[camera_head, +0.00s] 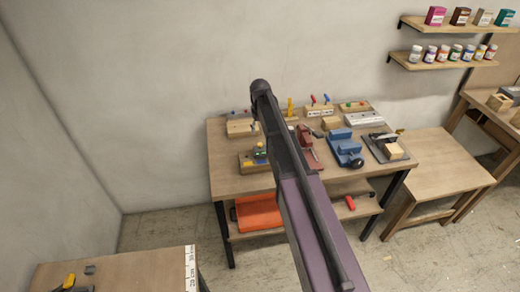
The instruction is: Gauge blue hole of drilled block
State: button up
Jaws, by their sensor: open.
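A pale grey block (365,119) with small dark marks lies at the back right of the workbench; it may be the drilled block, but no blue hole can be made out. A wooden rack (320,111) with a pale labelled front stands left of it. A red-handled tool (312,99) and a blue-handled tool (327,98) stand upright in it; they may be gauges. My arm crosses the middle of the view and hides part of the bench. My gripper cannot be made out.
The workbench (228,183) also holds a blue vise (344,146), a red vise (306,138), a dark plate with a wooden block (393,151), and small wooden holders. An orange bin (258,213) sits below. A lower table (440,165) at right is bare.

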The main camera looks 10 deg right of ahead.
aim_at(260, 144)
jog(key=shift+f+b, duration=4.25)
jog(key=shift+f, duration=0.3)
grip_shut()
